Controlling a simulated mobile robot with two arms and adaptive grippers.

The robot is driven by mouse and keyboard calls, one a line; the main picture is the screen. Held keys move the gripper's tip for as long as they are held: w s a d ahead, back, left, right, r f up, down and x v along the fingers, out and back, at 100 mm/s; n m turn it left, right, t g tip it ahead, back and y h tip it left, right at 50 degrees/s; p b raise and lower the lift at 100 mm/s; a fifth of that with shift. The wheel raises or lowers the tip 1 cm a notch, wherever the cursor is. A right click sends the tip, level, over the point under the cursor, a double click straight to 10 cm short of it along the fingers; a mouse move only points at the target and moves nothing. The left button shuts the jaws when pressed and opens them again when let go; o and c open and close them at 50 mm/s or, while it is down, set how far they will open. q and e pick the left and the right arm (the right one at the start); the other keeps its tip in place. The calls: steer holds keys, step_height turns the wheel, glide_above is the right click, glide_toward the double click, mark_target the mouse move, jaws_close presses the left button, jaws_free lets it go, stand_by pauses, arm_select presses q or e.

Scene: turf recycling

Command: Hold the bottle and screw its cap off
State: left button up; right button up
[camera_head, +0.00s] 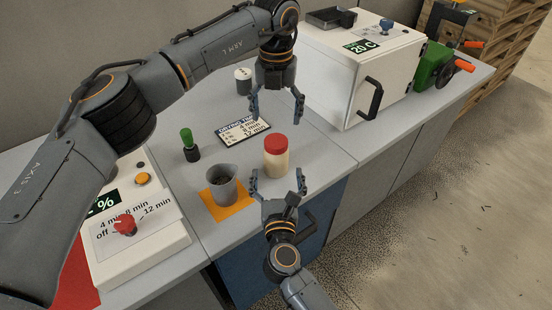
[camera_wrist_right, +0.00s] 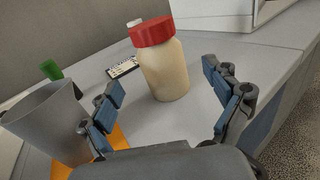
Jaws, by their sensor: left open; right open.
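The bottle (camera_head: 275,164) is cream-coloured and stands upright on the grey counter. Its red cap (camera_head: 275,143) is on top. In the right wrist view the bottle (camera_wrist_right: 164,74) stands ahead of my fingers, with the red cap (camera_wrist_right: 152,33) above it. My left gripper (camera_head: 277,107) is open and points down, above and behind the bottle in the head view, apart from it. My right gripper (camera_head: 279,183) is open at the bottle's near side, its fingers spread toward the bottle's base. In the wrist view the right gripper (camera_wrist_right: 166,98) has nothing between its fingertips.
A grey cup (camera_head: 222,186) stands on an orange mat (camera_head: 240,209) left of the bottle. A white oven (camera_head: 345,75) stands right, a control box (camera_head: 140,235) left.

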mark_target(277, 164)
steer(key=w, duration=0.6)
steer(key=shift+w+a, duration=0.15)
steer(key=shift+w, duration=0.25)
arm_select(q)
steer(key=shift+w, duration=0.1)
arm_select(e)
steer(key=shift+w+f, duration=0.1)
steer(key=shift+w, duration=0.35)
steer(key=shift+s, duration=0.1)
steer(key=shift+c, duration=0.2)
